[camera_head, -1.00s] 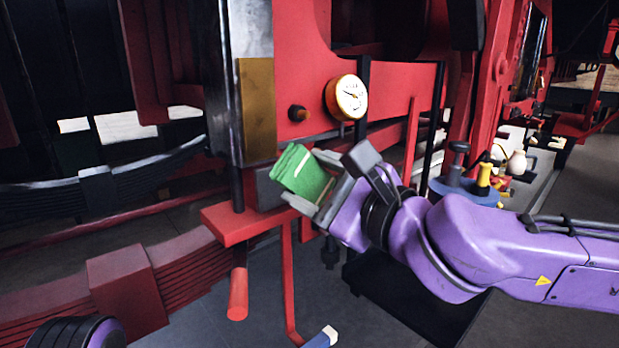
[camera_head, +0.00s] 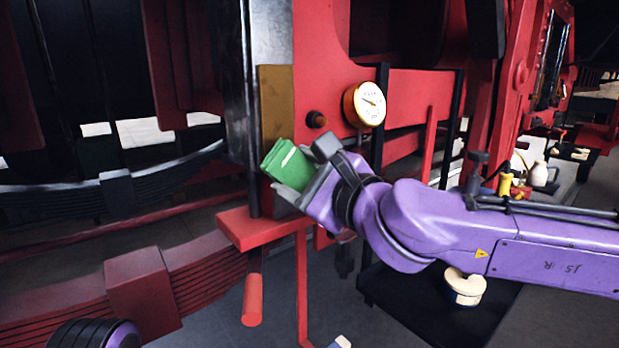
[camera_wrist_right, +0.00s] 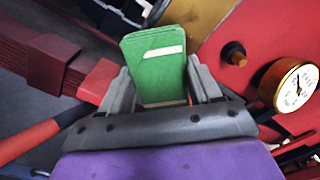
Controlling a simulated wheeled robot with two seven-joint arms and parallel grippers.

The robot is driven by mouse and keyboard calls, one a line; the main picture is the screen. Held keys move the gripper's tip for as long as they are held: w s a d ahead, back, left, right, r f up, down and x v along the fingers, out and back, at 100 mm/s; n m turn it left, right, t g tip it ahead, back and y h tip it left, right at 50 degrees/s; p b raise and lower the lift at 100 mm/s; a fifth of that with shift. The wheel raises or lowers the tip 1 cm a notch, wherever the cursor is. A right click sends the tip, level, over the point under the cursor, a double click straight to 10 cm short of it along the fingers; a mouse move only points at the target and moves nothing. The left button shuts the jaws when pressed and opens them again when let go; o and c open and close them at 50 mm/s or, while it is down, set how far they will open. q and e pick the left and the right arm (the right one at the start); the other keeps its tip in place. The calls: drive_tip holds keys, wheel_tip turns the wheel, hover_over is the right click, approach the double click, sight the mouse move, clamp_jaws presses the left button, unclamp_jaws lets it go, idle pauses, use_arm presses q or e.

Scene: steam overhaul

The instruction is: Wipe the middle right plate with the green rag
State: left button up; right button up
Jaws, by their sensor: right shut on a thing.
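My right gripper (camera_head: 305,172) is shut on the green rag (camera_head: 287,160), a folded block with a pale label stripe. The rag also shows upright between the fingers in the right wrist view (camera_wrist_right: 155,65). A brown plate (camera_head: 276,100) is on the upright post, below a shiny grey plate (camera_head: 270,30); I take the brown one as the middle right plate. Its edge shows at the top of the wrist view (camera_wrist_right: 200,12). The rag overlaps the brown plate's lower end in the head view; I cannot tell whether they touch. My left gripper is out of view.
A round gauge (camera_head: 365,104) and a dark knob (camera_head: 317,119) stick out of the red frame right of the plate. A red ledge (camera_head: 258,232) lies below the rag. A white round container (camera_head: 464,287) stands under my right arm.

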sight(297, 149)
drive_tip(key=shift+x, duration=1.05)
idle(0.5)
drive_tip(key=shift+r, duration=0.1)
wheel_tip(297, 149, up, 4)
drive_tip(key=p, duration=0.4)
drive_tip(key=shift+s, duration=0.1)
drive_tip(key=shift+f+b, duration=0.3)
drive_tip(key=shift+b, duration=0.05)
wheel_tip(297, 149, down, 4)
drive_tip(key=b, duration=0.3)
drive_tip(key=shift+r, duration=0.2)
